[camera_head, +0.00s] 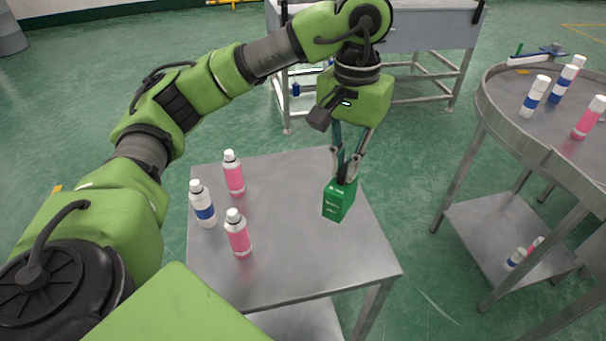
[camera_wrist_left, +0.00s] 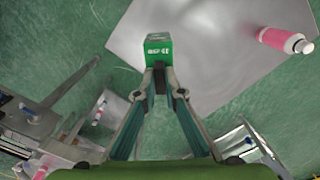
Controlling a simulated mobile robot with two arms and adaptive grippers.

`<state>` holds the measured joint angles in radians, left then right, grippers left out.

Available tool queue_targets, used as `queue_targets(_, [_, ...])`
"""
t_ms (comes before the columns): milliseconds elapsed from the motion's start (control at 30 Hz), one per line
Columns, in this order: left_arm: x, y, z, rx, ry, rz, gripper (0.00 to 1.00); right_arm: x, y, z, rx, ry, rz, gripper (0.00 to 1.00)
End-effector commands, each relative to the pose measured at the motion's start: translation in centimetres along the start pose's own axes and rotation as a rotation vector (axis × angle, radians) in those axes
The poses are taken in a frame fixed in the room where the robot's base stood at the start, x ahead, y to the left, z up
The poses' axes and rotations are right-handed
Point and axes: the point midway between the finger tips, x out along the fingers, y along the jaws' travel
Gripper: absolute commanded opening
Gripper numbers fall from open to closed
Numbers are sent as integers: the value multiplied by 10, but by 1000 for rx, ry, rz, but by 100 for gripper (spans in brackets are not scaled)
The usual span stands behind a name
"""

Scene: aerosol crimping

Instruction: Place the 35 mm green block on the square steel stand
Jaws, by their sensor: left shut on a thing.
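The green block (camera_head: 339,202) has small white print on its side and shows near the right edge of the square steel stand (camera_head: 300,262). My left gripper (camera_head: 346,178) comes down from above and is shut on the top of the block. In the left wrist view the block (camera_wrist_left: 157,52) sits between the fingertips of the gripper (camera_wrist_left: 159,66), with the stand's top (camera_wrist_left: 205,50) behind it. I cannot tell whether the block's bottom touches the stand. My right gripper is not in view.
On the stand's left half are a blue-banded can (camera_head: 203,206) and two pink cans (camera_head: 234,176) (camera_head: 238,235). A round steel table (camera_head: 500,95) with several cans stands at the right. A steel workbench (camera_head: 425,28) is behind. The stand's front middle is clear.

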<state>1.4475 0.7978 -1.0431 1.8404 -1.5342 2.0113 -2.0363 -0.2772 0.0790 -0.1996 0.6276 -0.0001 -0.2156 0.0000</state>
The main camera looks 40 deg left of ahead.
Motion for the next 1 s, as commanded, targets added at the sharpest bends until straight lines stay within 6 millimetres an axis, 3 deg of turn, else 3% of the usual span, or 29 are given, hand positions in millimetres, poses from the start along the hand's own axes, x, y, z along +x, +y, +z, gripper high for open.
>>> queue_targets(100, [11,-25,-16,-10,-7,-2,0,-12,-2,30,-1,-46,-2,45])
queue_targets(233, [22,-52,-35,-10,-5,-2,0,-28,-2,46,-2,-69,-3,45])
queue_targets(367, [46,-72,-50,-6,-7,-3,0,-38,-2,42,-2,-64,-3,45])
queue_targets(633, [80,-93,-67,-3,-1,-1,0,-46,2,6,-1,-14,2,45])
queue_targets(767, [88,-99,-71,-4,-1,-2,0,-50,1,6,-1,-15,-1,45])
queue_targets(1000, [119,-101,-72,-1,-1,-2,0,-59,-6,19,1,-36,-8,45])
